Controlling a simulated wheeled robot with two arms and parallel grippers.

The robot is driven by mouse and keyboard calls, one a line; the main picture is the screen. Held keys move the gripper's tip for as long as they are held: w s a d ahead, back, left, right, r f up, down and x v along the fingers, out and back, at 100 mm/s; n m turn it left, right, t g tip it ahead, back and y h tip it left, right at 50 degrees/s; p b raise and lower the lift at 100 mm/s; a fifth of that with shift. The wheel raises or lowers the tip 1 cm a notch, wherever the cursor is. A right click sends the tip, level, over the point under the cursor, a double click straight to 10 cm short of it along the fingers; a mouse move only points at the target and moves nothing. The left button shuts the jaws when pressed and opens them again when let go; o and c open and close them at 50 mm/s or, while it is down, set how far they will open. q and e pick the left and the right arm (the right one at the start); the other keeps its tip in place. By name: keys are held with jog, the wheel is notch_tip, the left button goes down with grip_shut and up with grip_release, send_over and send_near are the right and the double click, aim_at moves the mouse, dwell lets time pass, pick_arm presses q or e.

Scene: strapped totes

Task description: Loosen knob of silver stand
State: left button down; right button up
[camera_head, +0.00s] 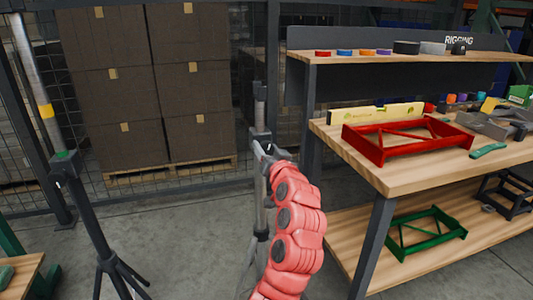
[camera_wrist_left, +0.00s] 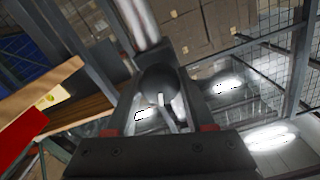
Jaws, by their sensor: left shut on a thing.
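The silver stand (camera_head: 261,108) is upright in the middle of the head view, with a dark clamp on its pole. My left gripper (camera_head: 265,153) is at this clamp, at the end of my red arm, which hides part of the lower stand. In the left wrist view, the round black knob (camera_wrist_left: 159,80) sits between the two fingers of my left gripper (camera_wrist_left: 160,92), which is shut on it. The silver pole (camera_wrist_left: 136,20) runs up behind the knob. My right gripper is not in view.
Another stand (camera_head: 62,158) with a yellow band is at the left. A wooden workbench (camera_head: 395,180) at the right carries a red frame (camera_head: 400,137) and a level (camera_head: 360,116). A green frame (camera_head: 428,232) lies on its lower shelf. Stacked boxes (camera_head: 150,85) stand behind wire mesh.

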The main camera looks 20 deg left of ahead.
pick_arm(q)
jog(key=shift+f, duration=0.1)
jog(key=shift+c, duration=1.3)
grip_release()
jog(key=p+v, duration=0.3)
jog(key=v, duration=1.4)
jog(key=shift+s, duration=0.2)
jog(key=shift+d, duration=0.2)
